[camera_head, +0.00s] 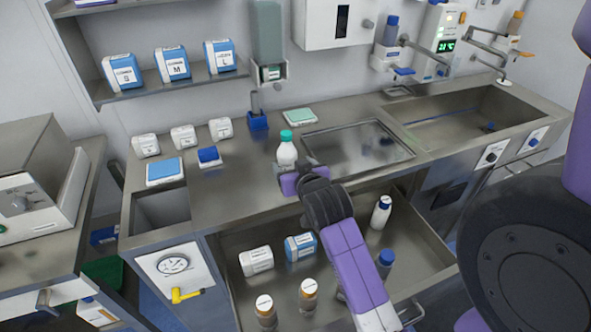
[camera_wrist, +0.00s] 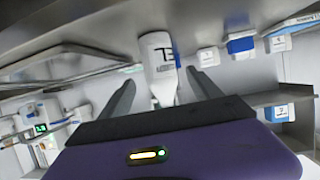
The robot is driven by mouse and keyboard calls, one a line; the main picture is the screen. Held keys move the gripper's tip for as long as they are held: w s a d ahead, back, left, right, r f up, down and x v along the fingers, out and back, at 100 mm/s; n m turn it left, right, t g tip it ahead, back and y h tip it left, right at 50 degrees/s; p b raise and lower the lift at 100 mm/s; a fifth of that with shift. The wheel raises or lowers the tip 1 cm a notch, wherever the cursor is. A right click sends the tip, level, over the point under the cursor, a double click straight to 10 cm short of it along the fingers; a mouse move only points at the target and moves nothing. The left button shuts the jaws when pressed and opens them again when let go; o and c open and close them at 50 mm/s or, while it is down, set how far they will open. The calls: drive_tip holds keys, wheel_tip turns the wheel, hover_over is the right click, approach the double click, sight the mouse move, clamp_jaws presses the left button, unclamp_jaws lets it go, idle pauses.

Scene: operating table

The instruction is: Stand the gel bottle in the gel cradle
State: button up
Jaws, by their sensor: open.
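The gel bottle (camera_head: 287,153) is white with a teal cap and stands upright on the steel counter. In the wrist view, which is upside down, the gel bottle (camera_wrist: 161,62) shows its lettered label beyond and between my fingertips. My gripper (camera_head: 303,178) is open at the front of the bottle, partly covering its lower part; it also shows in the wrist view (camera_wrist: 163,82) with a finger on each side and gaps beside the bottle. I cannot tell which fixture is the gel cradle; a blue holder (camera_head: 258,121) with a grey upright piece stands behind the bottle.
A small blue block on a white base (camera_head: 208,157) and white boxes (camera_head: 183,137) stand left. A recessed steel tray (camera_head: 358,150) lies right of the bottle. Below, an open drawer (camera_head: 225,265) holds bottles and boxes. A wall dispenser (camera_head: 268,35) hangs above the counter.

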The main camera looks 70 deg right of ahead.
drive_tip(key=shift+v, duration=1.3)
drive_tip(key=s+a+f+n+t+y, duration=0.1)
drive_tip(key=a+f+n+t+y, duration=0.15)
drive_tip(key=a, duration=0.85)
drive_tip(key=s+a+f+n+t+y, duration=0.1)
drive_tip(key=a+f+n+t+y, duration=0.15)
drive_tip(key=a, duration=0.95)
drive_tip(key=s+a+r+n+t+y, duration=0.1)
drive_tip(key=s+a+r+n+y, duration=0.1)
drive_tip(key=s+a, duration=0.4)
drive_tip(key=s+a+r+n+y, duration=0.3)
drive_tip(key=s+a+y, duration=0.1)
drive_tip(key=s+a, duration=0.2)
drive_tip(key=shift+s+a+n+t, duration=0.25)
drive_tip(key=shift+s+n+t, duration=0.15)
drive_tip(key=shift+s, duration=0.2)
drive_tip(key=shift+o, duration=0.5)
drive_tip(key=shift+f, duration=0.1)
